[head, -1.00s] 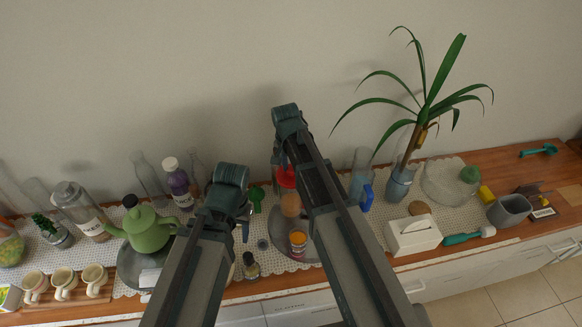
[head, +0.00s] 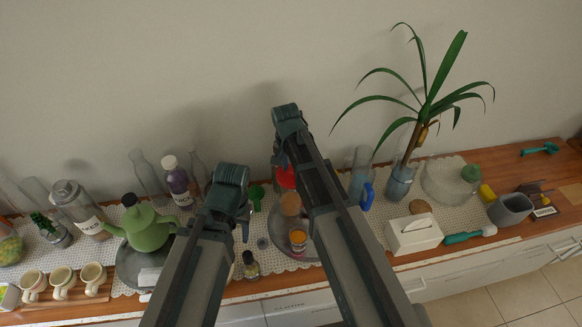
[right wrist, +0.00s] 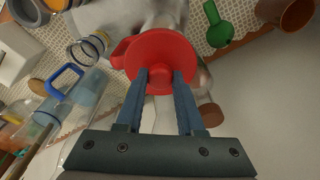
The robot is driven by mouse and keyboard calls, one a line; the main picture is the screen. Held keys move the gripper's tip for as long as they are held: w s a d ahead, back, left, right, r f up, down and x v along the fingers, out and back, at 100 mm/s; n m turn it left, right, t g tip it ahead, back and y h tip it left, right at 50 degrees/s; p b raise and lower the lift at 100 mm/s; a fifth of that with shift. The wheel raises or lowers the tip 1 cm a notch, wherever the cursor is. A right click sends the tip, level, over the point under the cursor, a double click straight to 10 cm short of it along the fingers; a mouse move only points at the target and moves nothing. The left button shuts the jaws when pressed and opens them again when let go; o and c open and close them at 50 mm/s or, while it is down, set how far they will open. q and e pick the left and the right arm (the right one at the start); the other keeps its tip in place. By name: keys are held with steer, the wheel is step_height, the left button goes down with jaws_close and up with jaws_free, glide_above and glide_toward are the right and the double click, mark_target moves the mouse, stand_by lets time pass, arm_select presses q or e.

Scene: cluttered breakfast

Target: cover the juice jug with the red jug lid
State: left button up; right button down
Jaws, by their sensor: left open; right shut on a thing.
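The red jug lid (right wrist: 160,55) is between the fingers of my right gripper (right wrist: 160,78) in the right wrist view. It also shows as a red patch (head: 287,177) beside my right arm in the head view. Clear glass shows around and below the lid; I cannot tell whether they touch. A clear jug with a blue handle (head: 367,196) stands right of my right arm and also shows in the right wrist view (right wrist: 65,82). I cannot tell which vessel is the juice jug. My left gripper (head: 244,226) is open, its fingers mostly hidden by its wrist.
A green teapot (head: 149,230) and purple bottle (head: 178,183) stand left. A can (head: 298,241) stands on a round grey tray (head: 309,254). A tissue box (head: 414,236) and potted plant (head: 399,184) are right. The counter is crowded; the air above it is mostly clear.

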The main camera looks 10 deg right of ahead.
steer(key=shift+f+b, duration=0.3)
steer(key=shift+f, duration=0.1)
steer(key=shift+c, duration=2.2)
jaws_free()
steer(key=shift+r, duration=0.15)
step_height(320, 180, up, 6)
steer(key=p, duration=0.6)
